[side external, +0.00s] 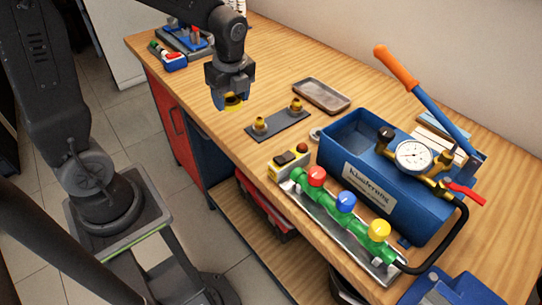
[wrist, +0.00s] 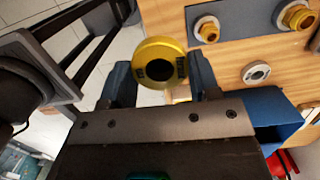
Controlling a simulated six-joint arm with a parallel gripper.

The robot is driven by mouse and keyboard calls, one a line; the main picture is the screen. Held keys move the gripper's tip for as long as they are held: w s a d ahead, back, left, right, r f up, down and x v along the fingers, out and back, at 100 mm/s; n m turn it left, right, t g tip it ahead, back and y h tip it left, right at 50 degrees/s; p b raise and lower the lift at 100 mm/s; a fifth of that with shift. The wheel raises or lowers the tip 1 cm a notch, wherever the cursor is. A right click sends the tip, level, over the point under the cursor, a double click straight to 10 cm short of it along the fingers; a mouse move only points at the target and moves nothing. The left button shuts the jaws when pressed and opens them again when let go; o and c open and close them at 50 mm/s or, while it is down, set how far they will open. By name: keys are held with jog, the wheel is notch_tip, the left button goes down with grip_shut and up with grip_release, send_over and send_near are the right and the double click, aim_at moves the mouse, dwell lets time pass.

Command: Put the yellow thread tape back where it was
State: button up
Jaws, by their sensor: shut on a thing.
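The yellow thread tape (wrist: 160,46) is a ring-shaped roll held between the two fingers of my gripper (wrist: 160,78) in the wrist view, its hole facing the camera. In the side view my gripper (side external: 232,104) points down in the air near the bench's front edge, left of the dark mat, with the yellow tape (side external: 233,99) partly hidden between the fingers. A pale ring-shaped roll (side external: 316,134) lies on the bench by the blue toolbox; it also shows in the wrist view (wrist: 256,72).
A dark mat (side external: 279,128) bears two brass fittings (side external: 296,106). Behind it lies a grey tray (side external: 322,96). Bare wood (side external: 262,80) lies left of the tray.

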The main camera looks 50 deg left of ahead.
jog(key=shift+s+d+f, duration=0.2)
jog(key=shift+d, duration=0.1)
send_over(271, 159)
notch_tip(271, 159, down, 7)
jog(key=shift+d+r, duration=0.15)
jog(key=shift+f, duration=2)
jog(key=shift+f, duration=0.2)
jog(key=o, duration=0.9)
